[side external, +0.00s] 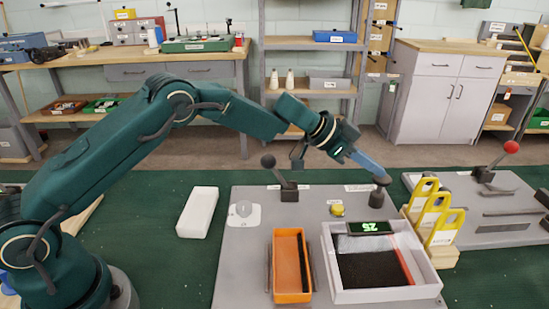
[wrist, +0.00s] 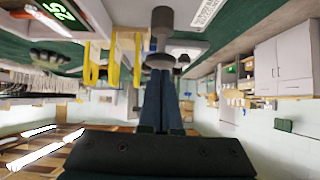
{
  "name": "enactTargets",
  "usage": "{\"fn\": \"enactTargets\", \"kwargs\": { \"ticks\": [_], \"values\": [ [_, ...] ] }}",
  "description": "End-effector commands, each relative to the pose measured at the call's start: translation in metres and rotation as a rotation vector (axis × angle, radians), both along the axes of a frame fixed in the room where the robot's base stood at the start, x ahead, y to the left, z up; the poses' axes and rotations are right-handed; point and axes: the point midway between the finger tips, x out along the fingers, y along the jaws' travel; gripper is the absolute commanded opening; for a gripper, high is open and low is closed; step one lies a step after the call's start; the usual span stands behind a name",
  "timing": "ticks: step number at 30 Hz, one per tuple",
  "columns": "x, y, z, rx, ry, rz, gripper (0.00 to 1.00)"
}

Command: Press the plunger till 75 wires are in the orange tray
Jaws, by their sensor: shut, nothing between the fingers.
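The orange tray (side external: 286,262) lies on the grey fixture plate, with a narrow bundle of dark wires (side external: 303,262) along its right side. The black plunger (side external: 380,192) stands upright at the back right of the plate, and it also shows in the wrist view (wrist: 162,32). My gripper (side external: 380,175) is shut and empty, tilted down with its tips at the plunger's top; I cannot tell whether they touch it. The fingers also show in the wrist view (wrist: 163,80). The green display (side external: 370,227) appears to read 25, and it shows in the wrist view (wrist: 58,11).
A white-walled box (side external: 332,262) of dark wires stands right of the tray. A yellow button (side external: 337,210) and a black lever (side external: 287,185) are on the plate. Yellow-handled tools (side external: 446,227) stand close right of the plunger. A white block (side external: 198,212) lies left.

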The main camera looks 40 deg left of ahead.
Motion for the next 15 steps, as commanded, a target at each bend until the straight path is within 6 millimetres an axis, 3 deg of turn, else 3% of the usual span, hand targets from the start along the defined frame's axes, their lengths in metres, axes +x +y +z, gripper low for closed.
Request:
{"fn": "enactTargets", "kwargs": {
  "ticks": [7, 15],
  "values": [
    [0.000, 0.000, -0.001, 0.000, 0.001, -0.001, 0.00],
    [-0.001, -0.001, -0.026, 0.000, 0.006, -0.004, 0.00]
  ]
}}
